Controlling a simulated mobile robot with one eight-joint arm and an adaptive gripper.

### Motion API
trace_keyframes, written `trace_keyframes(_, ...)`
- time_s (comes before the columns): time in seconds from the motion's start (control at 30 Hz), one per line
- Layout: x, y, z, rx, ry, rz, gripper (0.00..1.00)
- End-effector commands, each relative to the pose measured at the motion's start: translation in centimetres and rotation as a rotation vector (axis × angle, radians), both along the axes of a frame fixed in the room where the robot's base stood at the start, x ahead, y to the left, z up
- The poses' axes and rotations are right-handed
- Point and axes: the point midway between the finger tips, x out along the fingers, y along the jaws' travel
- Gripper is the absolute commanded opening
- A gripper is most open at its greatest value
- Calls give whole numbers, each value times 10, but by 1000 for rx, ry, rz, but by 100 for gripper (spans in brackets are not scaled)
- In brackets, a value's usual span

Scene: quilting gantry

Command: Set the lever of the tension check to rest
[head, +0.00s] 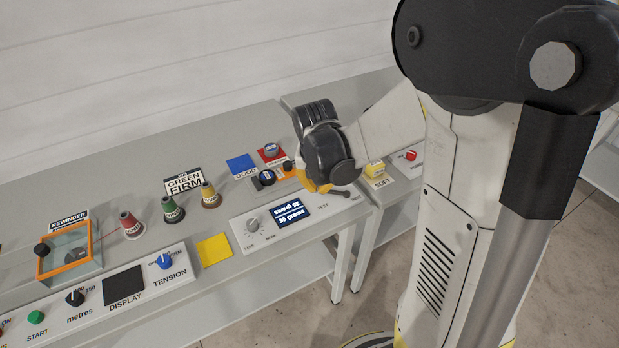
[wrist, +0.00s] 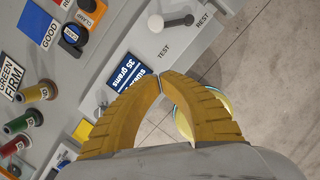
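The tension check is a pale panel (head: 290,220) with a dial, a blue display (head: 293,213) reading 35 grams, and a lever. The lever (wrist: 174,21) shows in the wrist view as a pale round hub with a short dark arm. Its dark end lies beside the REST label (wrist: 203,20), and the TEST label (wrist: 163,50) is lower. In the head view the lever's dark end (head: 342,193) shows just right of my gripper (head: 318,187), which hides the rest. My gripper's yellow fingertips (wrist: 160,78) meet, empty, over the panel and apart from the lever in the wrist view.
Red, green and tan spools (head: 172,209) stand to the left. A yellow pad (head: 214,248) lies left of the panel. Behind are a blue GOOD pad (head: 241,165) and a red pad (head: 272,153). A second bench with a SOFT block (head: 376,169) stands across a gap.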

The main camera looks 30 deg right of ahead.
Motion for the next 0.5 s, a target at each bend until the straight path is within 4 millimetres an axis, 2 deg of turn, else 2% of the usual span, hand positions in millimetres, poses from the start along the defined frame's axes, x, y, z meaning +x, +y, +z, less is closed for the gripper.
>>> trace_keyframes(0.33, 0, 0, -1, -1, 1, 4, 0)
trace_keyframes(0.5, 4, -3, -18, -1, 0, 3, 0)
